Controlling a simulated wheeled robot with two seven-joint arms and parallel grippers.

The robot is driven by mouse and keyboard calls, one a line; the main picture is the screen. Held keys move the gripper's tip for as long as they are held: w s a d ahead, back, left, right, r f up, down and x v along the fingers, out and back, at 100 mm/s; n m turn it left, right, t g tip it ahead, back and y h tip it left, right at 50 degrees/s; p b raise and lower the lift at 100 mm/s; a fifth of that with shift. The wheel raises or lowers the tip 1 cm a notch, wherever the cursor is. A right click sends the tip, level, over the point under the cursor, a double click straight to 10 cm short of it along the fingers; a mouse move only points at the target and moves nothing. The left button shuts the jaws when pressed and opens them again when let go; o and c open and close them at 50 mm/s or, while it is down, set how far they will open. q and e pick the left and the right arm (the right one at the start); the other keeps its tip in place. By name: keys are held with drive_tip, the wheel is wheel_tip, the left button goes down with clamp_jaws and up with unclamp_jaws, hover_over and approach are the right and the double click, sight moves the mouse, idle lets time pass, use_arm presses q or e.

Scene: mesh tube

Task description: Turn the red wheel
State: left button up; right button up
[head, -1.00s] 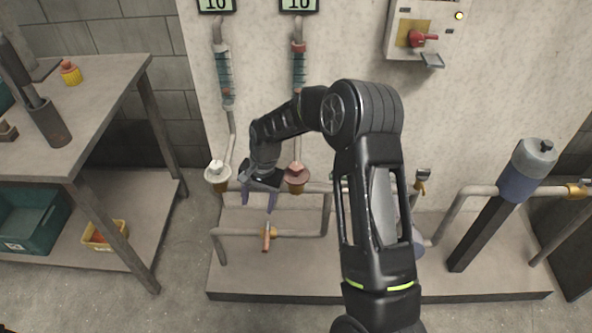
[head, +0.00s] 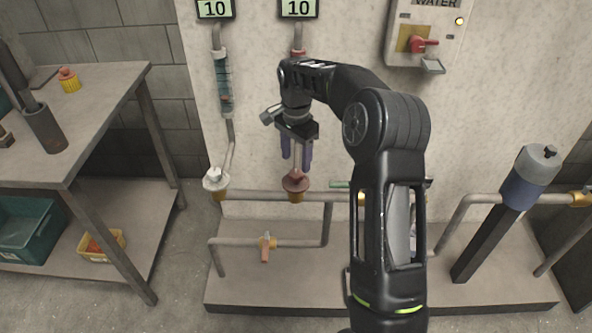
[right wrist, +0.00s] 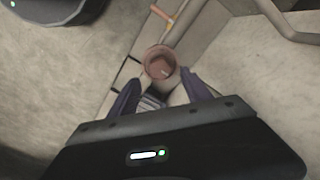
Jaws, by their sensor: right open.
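The red wheel (head: 295,181) is a dull red knob on a brass valve on the horizontal pipe, below the right-hand gauge tube. My right gripper (head: 296,166) points down just above it, its two purple fingers apart with nothing held. In the right wrist view the red wheel (right wrist: 160,64) shows beyond and between the spread fingertips (right wrist: 165,85). I cannot tell whether the fingers touch it. My left gripper is not in view.
A white wheel (head: 216,178) sits left of the red one on the same pipe. A lever valve (head: 265,245) is on the lower pipe. A control box with a red switch (head: 422,44) hangs upper right. A workbench (head: 95,110) stands at left.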

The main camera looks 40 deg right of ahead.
sight(296, 173)
wheel_tip(296, 173, down, 5)
idle(0.3)
clamp_jaws()
idle(0.5)
